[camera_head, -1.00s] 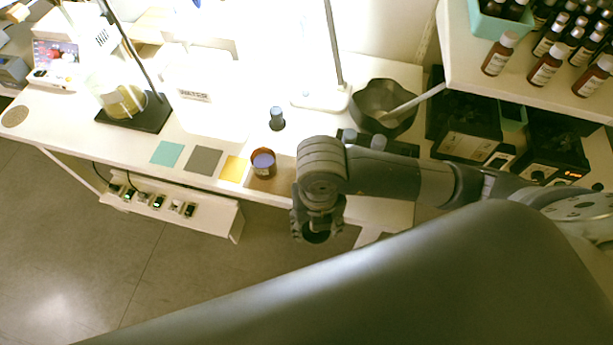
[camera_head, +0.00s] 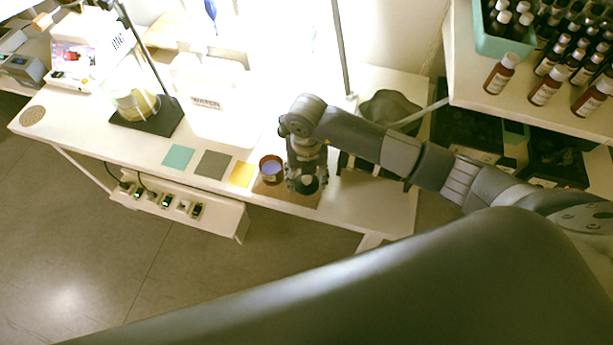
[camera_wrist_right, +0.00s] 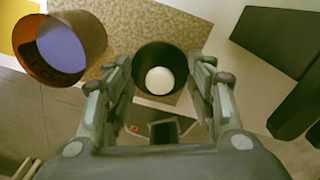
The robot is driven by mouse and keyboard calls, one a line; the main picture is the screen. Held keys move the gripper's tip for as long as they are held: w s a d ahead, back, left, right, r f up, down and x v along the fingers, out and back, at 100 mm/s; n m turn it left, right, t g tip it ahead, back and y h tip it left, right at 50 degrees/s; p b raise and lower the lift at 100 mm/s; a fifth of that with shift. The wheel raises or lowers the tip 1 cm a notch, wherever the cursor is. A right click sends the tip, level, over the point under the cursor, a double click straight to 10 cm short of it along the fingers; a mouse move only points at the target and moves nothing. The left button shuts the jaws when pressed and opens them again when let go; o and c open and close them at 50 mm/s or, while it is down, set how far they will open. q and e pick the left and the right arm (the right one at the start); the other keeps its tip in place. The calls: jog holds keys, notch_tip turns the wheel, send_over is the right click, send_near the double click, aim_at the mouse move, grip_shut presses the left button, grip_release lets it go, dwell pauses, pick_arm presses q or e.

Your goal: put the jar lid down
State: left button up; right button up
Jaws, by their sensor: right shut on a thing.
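My right gripper (camera_head: 306,181) is over the tan mat (camera_head: 270,190) at the table's front edge. In the right wrist view its two fingers (camera_wrist_right: 160,95) are on either side of a dark round jar lid (camera_wrist_right: 145,56) with a pale round centre, and they are shut on it. The lid also shows at the fingertips in the head view (camera_head: 308,185). An open amber jar (camera_head: 263,174) with purple contents stands just left of the gripper; it also shows in the wrist view (camera_wrist_right: 90,35). Whether the lid touches the mat I cannot tell. My left gripper is not in view.
Yellow (camera_head: 241,174), grey (camera_head: 213,164) and teal (camera_head: 179,156) squares lie left of the jar. A dark bowl (camera_head: 390,105) stands behind my right arm. Brown bottles (camera_head: 501,74) stand on the right shelf. The table's front strip right of the mat is clear.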

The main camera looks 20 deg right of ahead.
jog(key=shift+f, duration=0.6)
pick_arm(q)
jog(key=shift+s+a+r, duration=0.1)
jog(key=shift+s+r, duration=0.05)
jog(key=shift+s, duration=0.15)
pick_arm(e)
jog(key=o, duration=0.5)
jog(key=shift+f, duration=0.2)
jog(key=shift+c, duration=0.2)
jog(key=o, duration=0.4)
jog(key=shift+r, duration=0.1)
